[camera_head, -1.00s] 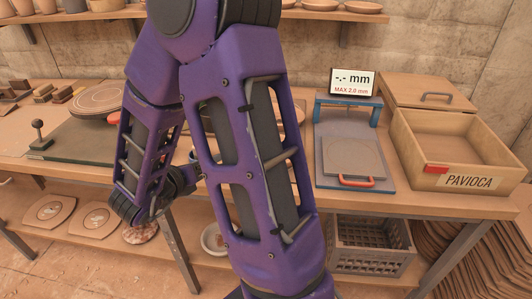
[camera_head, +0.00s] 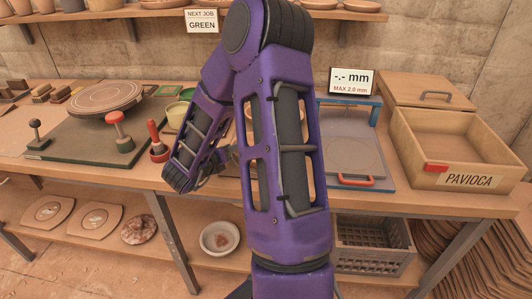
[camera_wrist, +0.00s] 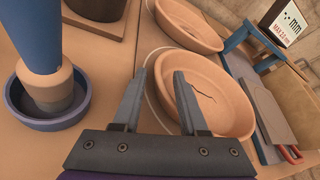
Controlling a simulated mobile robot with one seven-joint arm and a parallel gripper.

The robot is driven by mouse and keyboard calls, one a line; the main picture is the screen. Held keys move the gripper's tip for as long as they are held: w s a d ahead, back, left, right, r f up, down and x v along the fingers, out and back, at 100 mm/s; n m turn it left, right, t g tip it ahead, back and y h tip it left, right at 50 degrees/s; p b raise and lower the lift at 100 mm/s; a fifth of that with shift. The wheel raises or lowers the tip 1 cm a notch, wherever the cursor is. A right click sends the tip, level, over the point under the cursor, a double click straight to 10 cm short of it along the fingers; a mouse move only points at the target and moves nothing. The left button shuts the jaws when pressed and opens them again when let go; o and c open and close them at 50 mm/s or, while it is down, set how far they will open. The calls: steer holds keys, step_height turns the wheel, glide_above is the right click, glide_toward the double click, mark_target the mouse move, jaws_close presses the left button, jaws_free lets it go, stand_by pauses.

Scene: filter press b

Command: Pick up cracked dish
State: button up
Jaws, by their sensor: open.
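The cracked dish (camera_wrist: 232,102) is a round terracotta dish with a dark jagged crack across its inside, in the wrist view right of centre. My gripper (camera_wrist: 160,73) is open and empty. Its right finger overlaps the inside of the dish in the picture and its left finger lies outside the left rim, so the jaws appear to straddle that rim. I cannot tell how far above the rim the fingertips are.
A second terracotta dish (camera_wrist: 190,24) lies just beyond. A blue bowl (camera_wrist: 50,105) with a blue-handled tool is at left. The measuring stand (camera_head: 348,158) and the PAVIOCA box (camera_head: 455,150) stand to the right. A red-handled stamp (camera_head: 158,142) stands left of my arm.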

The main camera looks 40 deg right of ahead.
steer(key=c, duration=0.6)
jaws_close()
steer(key=shift+a+f, duration=0.1)
steer(key=shift+f, duration=0.1)
stand_by(0.6)
